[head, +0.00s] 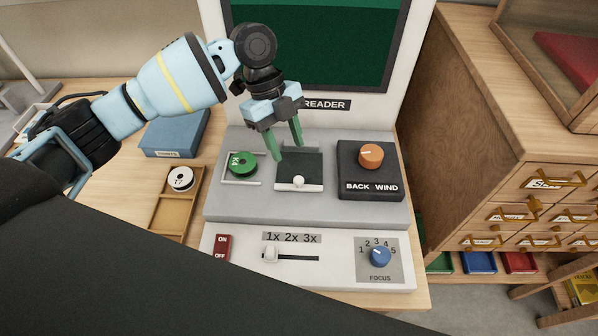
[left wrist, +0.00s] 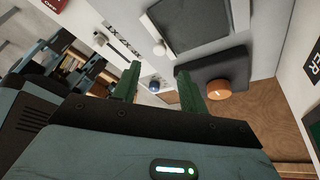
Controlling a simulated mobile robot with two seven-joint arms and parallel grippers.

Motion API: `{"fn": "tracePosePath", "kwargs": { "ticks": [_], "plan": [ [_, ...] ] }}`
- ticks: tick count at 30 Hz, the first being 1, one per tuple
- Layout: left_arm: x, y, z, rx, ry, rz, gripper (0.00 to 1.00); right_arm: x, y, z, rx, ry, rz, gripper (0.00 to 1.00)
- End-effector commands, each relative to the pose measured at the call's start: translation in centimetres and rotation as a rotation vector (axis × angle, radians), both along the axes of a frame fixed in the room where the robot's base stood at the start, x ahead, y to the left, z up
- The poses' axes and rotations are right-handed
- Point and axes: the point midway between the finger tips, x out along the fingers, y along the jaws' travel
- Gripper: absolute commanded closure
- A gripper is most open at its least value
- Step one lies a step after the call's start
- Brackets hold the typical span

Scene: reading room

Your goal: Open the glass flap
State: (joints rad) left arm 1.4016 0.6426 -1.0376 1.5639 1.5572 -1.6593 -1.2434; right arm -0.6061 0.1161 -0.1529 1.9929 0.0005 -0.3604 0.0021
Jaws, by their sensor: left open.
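The glass flap (head: 299,168) is a dark square pane with a pale front bar and a small white knob (head: 298,182). It lies flat, looking closed, in the middle of the reader's grey deck. It also shows at the top of the left wrist view (left wrist: 190,24), with its knob (left wrist: 159,49) beside it. My left gripper (head: 287,152) is open, its green fingers apart and pointing down over the rear part of the flap. Nothing is between the fingers. I cannot tell whether they touch the pane. My right gripper is not in view.
A green reel (head: 243,164) sits left of the flap, and an orange BACK/WIND knob (head: 371,156) stands to its right. In front are a red switch (head: 222,247), a slider (head: 271,253) and a blue focus knob (head: 380,256). The reader's screen (head: 310,40) rises behind.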

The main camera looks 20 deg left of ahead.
Motion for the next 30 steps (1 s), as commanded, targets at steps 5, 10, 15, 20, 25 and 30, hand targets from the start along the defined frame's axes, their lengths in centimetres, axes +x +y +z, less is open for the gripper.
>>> {"fn": "tracePosePath", "kwargs": {
  "ticks": [5,10,15,20,25,30],
  "plan": [
    [-0.4,-0.5,-1.5,0.003,0.003,-0.002,0.57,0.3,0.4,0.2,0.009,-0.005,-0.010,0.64],
    [-0.9,-1.4,-3.8,0.002,0.004,-0.001,0.57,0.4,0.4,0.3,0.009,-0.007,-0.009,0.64],
    [-1.2,-2.2,-5.9,0.002,0.001,0.000,0.57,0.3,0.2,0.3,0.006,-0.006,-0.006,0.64],
    [-1.5,-2.5,-6.9,0.001,0.002,0.000,0.57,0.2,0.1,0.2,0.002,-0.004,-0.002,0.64],
    [-1.5,-2.6,-7.2,0.002,0.001,0.001,0.57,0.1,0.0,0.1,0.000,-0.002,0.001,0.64],
    [-1.5,-2.6,-7.2,0.002,0.001,0.001,0.61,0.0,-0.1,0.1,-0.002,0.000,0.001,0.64]
  ]
}}
